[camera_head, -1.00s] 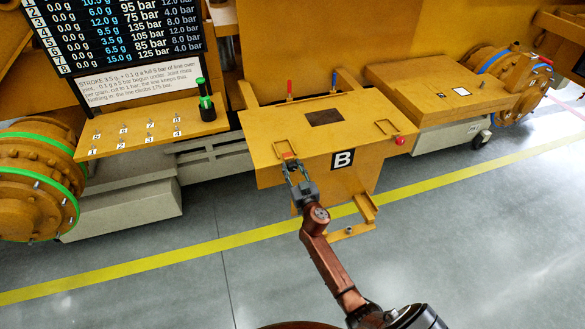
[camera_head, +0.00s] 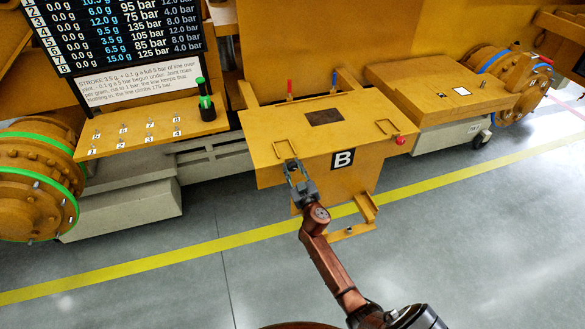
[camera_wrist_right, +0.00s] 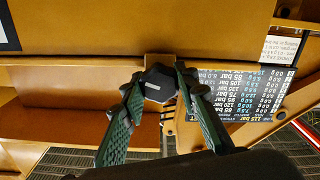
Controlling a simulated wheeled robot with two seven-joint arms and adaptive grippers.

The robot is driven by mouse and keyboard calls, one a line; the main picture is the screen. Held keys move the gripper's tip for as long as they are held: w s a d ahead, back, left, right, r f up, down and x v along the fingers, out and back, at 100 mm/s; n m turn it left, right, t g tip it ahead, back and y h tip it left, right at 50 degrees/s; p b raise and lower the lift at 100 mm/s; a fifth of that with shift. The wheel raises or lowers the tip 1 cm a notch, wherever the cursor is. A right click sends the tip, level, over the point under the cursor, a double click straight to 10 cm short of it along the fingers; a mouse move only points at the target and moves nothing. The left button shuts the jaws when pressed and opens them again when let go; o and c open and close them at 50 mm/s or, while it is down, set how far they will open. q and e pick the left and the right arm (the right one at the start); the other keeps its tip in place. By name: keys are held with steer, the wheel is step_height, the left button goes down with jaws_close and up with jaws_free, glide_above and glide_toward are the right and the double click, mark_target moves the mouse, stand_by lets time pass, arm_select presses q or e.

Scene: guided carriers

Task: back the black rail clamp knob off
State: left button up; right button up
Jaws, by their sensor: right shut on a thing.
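The black rail clamp knob (camera_wrist_right: 159,80) shows in the wrist view between the two green-padded fingers of my right gripper (camera_wrist_right: 160,90). The fingers are shut on it from both sides. The knob sits against a small tan block under the edge of a yellow panel. In the head view my right gripper (camera_head: 292,168) is at the front left edge of the yellow carrier marked B (camera_head: 270,135), beside its left handle (camera_head: 284,148). My left gripper is not in view.
A red lever (camera_head: 290,87) and a blue lever (camera_head: 333,85) stand at the carrier's back. A red knob (camera_head: 401,140) is on its right side. A shelf with numbered pegs (camera_head: 150,130) and a green-topped black tool (camera_head: 205,100) is left. The floor in front is clear.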

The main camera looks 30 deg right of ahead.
steer(key=n, duration=0.4)
steer(key=shift+f+n, duration=0.1)
steer(key=shift+n, duration=0.2)
steer(key=n, duration=0.5)
steer(key=shift+b, duration=0.4)
steer(key=n, duration=0.9)
steer(key=shift+n, duration=0.3)
steer(key=shift+f, duration=0.1)
steer(key=o, duration=1.1)
steer(key=shift+o, duration=0.2)
steer(key=shift+s, duration=0.1)
